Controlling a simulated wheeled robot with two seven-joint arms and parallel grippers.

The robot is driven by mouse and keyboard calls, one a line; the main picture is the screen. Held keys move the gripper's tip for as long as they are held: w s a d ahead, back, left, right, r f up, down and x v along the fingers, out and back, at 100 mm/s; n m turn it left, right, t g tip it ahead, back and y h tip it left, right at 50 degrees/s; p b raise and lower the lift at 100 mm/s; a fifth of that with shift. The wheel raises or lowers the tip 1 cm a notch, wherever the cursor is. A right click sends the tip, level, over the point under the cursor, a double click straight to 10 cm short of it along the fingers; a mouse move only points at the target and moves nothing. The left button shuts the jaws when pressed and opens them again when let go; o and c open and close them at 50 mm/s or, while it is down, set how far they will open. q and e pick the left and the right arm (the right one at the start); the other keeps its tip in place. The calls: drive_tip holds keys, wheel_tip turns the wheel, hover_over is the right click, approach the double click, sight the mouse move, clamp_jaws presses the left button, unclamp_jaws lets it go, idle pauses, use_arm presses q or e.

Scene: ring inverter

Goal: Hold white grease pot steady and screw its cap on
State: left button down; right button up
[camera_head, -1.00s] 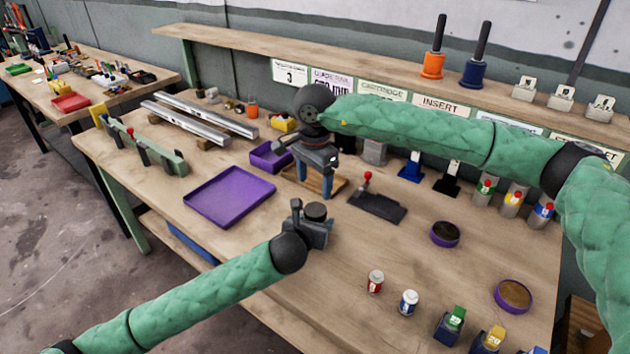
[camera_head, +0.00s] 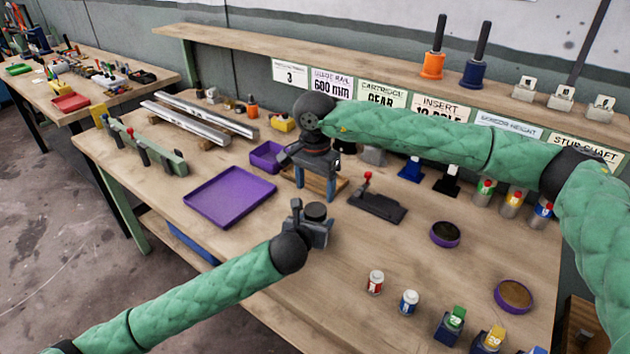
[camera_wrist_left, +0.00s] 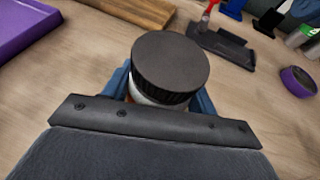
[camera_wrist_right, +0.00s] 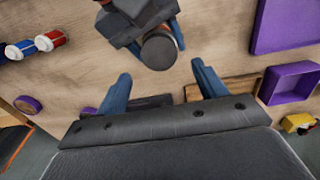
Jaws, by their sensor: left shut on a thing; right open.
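The white grease pot (camera_wrist_left: 152,98) is gripped in my left gripper (camera_head: 312,230), above the table. Its black ridged cap (camera_wrist_left: 170,62) sits on top in the left wrist view; I cannot tell how tightly. The cap also shows in the head view (camera_head: 316,211) and the right wrist view (camera_wrist_right: 158,50). My left gripper's blue fingers flank the pot, most of whose body is hidden under the cap. My right gripper (camera_head: 315,182) is open and empty, fingers pointing down, behind the pot in the head view. In the right wrist view its fingers (camera_wrist_right: 160,75) are apart from the cap.
A purple tray (camera_head: 230,195) and a small purple bin (camera_head: 266,157) stand left of the grippers. A dark fixture with a red knob (camera_head: 377,206) is to the right. A red-labelled can (camera_head: 375,283) and a blue-labelled can (camera_head: 408,303) stand at front right.

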sight(315, 209)
wheel_tip(315, 209, down, 6)
drive_tip(key=shift+f, duration=0.25)
drive_tip(key=shift+c, duration=0.4)
drive_tip(key=c, duration=0.9)
drive_tip(key=m, duration=0.6)
drive_tip(key=shift+m, duration=0.3)
drive_tip(key=o, duration=1.1)
drive_tip(key=shift+c, duration=0.2)
drive_tip(key=shift+r, duration=0.1)
